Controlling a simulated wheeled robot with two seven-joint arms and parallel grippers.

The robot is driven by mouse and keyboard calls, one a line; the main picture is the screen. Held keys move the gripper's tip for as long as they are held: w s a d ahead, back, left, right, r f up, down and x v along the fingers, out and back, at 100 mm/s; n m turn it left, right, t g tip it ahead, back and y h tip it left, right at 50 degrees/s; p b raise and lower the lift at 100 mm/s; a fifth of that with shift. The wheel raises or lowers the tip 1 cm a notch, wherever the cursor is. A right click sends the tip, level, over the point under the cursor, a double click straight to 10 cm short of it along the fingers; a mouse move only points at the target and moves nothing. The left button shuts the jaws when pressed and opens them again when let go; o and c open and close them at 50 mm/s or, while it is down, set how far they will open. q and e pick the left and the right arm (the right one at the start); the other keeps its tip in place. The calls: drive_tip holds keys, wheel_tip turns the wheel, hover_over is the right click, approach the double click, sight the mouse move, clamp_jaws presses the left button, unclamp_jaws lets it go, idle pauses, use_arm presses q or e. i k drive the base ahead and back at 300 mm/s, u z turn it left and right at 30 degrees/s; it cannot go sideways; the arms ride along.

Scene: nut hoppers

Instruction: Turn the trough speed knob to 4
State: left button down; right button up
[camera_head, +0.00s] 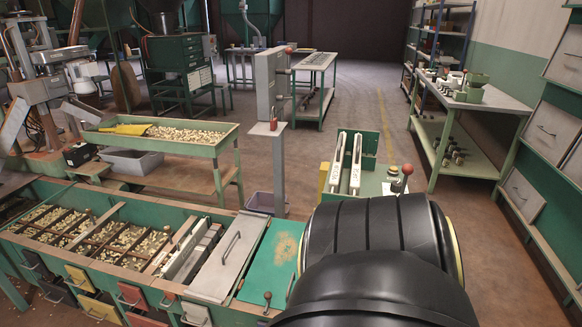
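I cannot pick out a speed knob or its scale with certainty at this size. A green-rimmed trough of nuts (222,141) with a yellow scoop (125,129) stands at the left middle. A grey control post (265,92) stands just right of the trough, with small levers and a red ball on its right side. A green machine (372,185) with two pale upright rails and a red-topped lever (407,170) is at the centre right. A large black arm link of mine fills the bottom right and hides what is behind it. Neither gripper is in view.
A green bench (185,207) with compartments of nuts, grey lids and coloured drawers runs along the lower left. A shelved table (490,98) stands at the right, and wall bins (549,127) line the right edge. The floor between the post and the right table is open towards the back.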

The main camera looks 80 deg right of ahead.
sight(395, 187)
drive_tip(key=u, duration=0.6)
drive_tip(key=k, duration=1.8)
drive_tip(key=z, duration=1.85)
